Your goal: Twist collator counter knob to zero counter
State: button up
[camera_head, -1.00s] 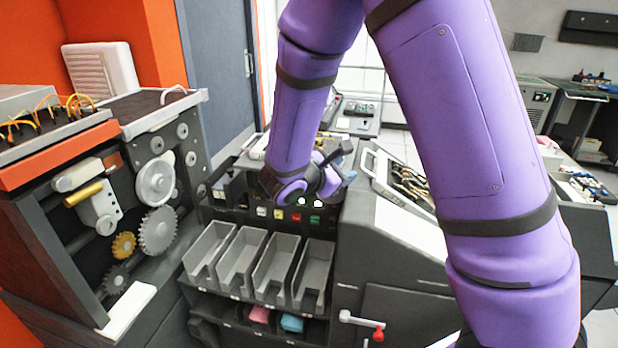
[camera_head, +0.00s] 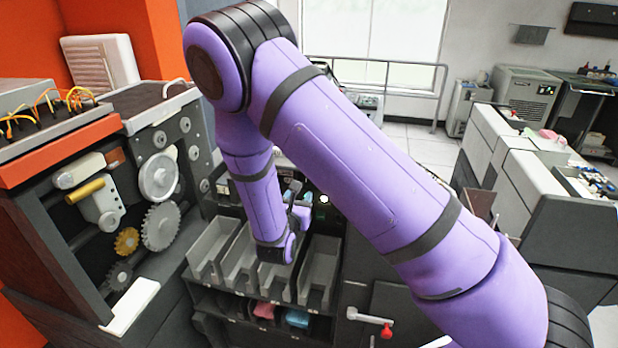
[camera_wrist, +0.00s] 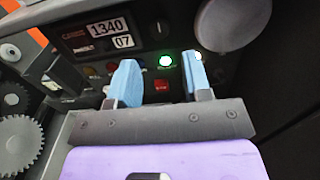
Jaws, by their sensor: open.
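In the wrist view the collator's counter (camera_wrist: 100,32) shows 1340 with 07 below it, at the upper left of a dark panel. A small dark round knob with a pale upright mark (camera_wrist: 157,22) sits just right of the counter. My gripper (camera_wrist: 161,60) is open and empty, its two blue fingers pointing at the panel. The knob shows beyond the fingertips, above the gap between them, apart from both. In the head view my gripper (camera_head: 293,190) is mostly hidden by my purple arm, and I cannot make out the counter or knob.
In the wrist view a lit green button (camera_wrist: 165,60) and a red button (camera_wrist: 160,86) show between the fingers. A large grey disc (camera_wrist: 230,20) is at the upper right. In the head view open grey card trays (camera_head: 318,268) lie below the wrist, and gears (camera_head: 160,227) stand left.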

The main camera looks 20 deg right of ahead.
jog(key=x, duration=0.8)
jog(key=shift+d, duration=0.1)
dwell(0.3)
jog(key=c, duration=0.7)
jog(key=shift+n, duration=1.5)
jog(key=shift+n, duration=1.4)
